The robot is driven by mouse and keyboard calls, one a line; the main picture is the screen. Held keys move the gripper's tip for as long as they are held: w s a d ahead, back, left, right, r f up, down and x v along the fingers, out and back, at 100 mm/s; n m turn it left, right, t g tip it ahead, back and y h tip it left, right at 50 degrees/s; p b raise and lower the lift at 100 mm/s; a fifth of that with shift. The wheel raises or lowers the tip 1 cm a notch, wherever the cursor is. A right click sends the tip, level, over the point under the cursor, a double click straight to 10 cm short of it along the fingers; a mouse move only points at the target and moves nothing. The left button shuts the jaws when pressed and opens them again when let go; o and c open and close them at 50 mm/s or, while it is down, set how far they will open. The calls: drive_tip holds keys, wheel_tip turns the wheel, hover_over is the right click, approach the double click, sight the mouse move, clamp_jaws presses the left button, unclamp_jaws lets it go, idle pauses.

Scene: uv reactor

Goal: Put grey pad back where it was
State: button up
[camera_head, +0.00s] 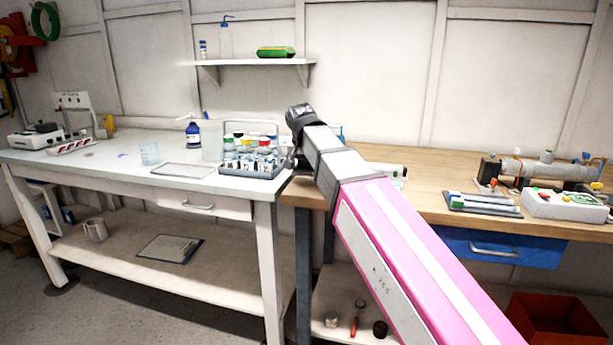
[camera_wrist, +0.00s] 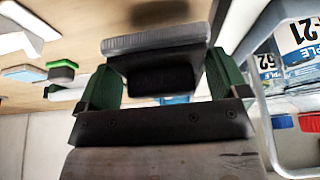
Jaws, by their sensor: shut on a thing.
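In the wrist view my gripper (camera_wrist: 163,80) has green fingers closed on the two sides of a grey pad (camera_wrist: 155,38). The pad is a flat grey slab with a black block under it, held clear in front of the palm. In the head view my pink and grey arm reaches to the gap between the white table and the wooden bench. There the gripper and the pad are mostly hidden behind the arm, beside the sample rack (camera_head: 250,171).
The rack of labelled bottles also stands close at the right in the wrist view (camera_wrist: 268,105). The wooden bench (camera_head: 425,185) holds a tray of pads (camera_head: 483,204), a control box (camera_head: 565,206) and a tube reactor (camera_head: 550,170). A shelf (camera_head: 250,62) is above.

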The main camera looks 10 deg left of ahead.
sight(306, 168)
drive_tip(key=shift+f, duration=1.85)
drive_tip(key=shift+f, duration=0.1)
drive_tip(key=o, duration=0.6)
drive_tip(key=v, duration=1.2)
